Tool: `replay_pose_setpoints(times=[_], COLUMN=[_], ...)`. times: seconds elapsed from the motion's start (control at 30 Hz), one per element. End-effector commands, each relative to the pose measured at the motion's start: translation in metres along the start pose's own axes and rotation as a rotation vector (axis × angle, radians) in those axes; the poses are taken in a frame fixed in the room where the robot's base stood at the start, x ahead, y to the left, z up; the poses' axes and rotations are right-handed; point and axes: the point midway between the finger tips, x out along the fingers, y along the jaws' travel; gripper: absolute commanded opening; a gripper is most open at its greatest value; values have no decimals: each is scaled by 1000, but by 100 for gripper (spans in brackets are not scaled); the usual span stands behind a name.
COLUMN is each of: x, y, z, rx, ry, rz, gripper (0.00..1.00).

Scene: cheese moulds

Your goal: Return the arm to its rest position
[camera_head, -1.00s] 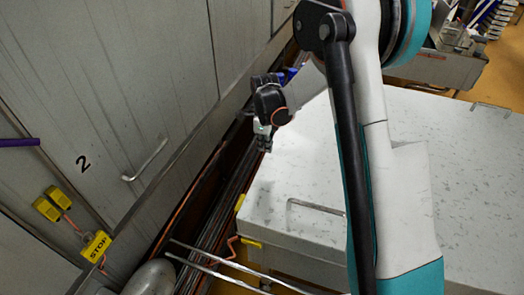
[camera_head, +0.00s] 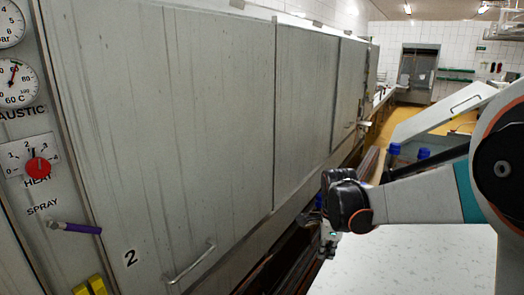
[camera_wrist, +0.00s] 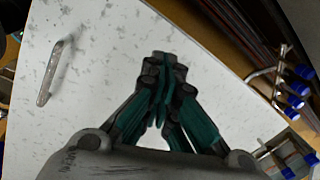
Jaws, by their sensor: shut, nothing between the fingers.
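My gripper (camera_head: 328,246) is in the lower right of the head view, at the end of my arm, in front of the grey cabinet wall. In the wrist view my gripper (camera_wrist: 162,98) has its dark and teal fingers together, with nothing between them. Below it is a white speckled lid (camera_wrist: 105,38) with a metal handle (camera_wrist: 54,70). The gripper is apart from the lid. The same lid (camera_head: 430,260) shows at the lower right of the head view.
A grey cabinet wall (camera_head: 190,120) with a handle (camera_head: 192,264) fills the left. Gauges and a red knob (camera_head: 38,167) are at far left, above a purple-handled lever (camera_head: 75,228). Blue-capped parts (camera_wrist: 298,88) lie at the wrist view's right.

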Motion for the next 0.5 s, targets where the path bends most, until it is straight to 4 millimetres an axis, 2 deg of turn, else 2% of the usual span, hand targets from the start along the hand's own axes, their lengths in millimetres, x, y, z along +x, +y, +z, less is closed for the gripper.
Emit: replay_pose_setpoints(times=[0.03, 0.2, 0.5], x=[-10, -41, -77], y=[11, 40, 100], z=[-3, -11, -26], rx=[-68, -320, -764], ry=[-4, -7, 31], rz=[-20, -88, -212], gripper=[0, 0, 0])
